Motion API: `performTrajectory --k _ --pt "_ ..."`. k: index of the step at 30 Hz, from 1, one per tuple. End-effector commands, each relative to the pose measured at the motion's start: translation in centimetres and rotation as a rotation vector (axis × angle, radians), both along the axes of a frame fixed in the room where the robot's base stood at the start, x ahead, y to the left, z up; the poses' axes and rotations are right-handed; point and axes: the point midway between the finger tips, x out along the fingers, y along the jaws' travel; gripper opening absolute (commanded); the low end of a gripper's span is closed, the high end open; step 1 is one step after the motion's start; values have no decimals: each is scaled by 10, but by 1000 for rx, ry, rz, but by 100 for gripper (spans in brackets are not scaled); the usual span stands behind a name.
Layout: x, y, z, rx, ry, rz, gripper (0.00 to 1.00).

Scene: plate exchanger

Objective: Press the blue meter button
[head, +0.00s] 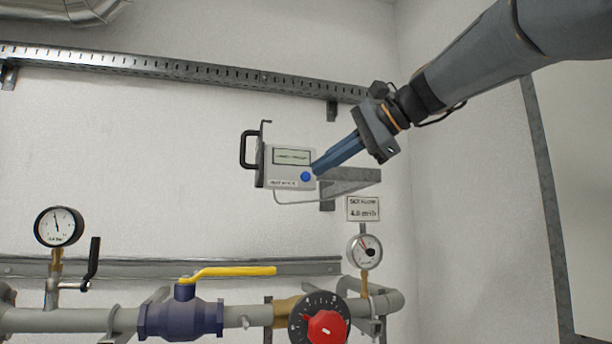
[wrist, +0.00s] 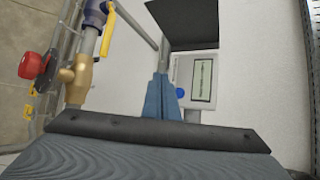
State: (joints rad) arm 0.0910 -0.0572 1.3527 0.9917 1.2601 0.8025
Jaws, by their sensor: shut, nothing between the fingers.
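The grey-white meter (head: 291,166) is mounted on the wall, with a small display and a round blue button (head: 306,176) at its lower right. My gripper (head: 318,172) has its blue fingers shut and empty, with the tips beside the button's right edge in the head view. I cannot tell whether they touch it. In the wrist view, the shut fingers (wrist: 162,80) point toward the meter (wrist: 198,80), and the blue button (wrist: 182,92) shows just right of them.
Below are a pipe with a yellow-handled valve (head: 228,272), a red knob (head: 326,327) and a gauge (head: 364,251) under a small sign (head: 363,208). A bracket (head: 348,183) juts out right of the meter. A slotted rail (head: 190,70) runs above.

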Motion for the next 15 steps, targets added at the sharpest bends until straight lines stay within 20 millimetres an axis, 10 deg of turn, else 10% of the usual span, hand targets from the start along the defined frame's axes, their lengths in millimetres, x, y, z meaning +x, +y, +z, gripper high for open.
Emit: performTrajectory --k 15 --pt "55 15 1 1 1 -2 0"
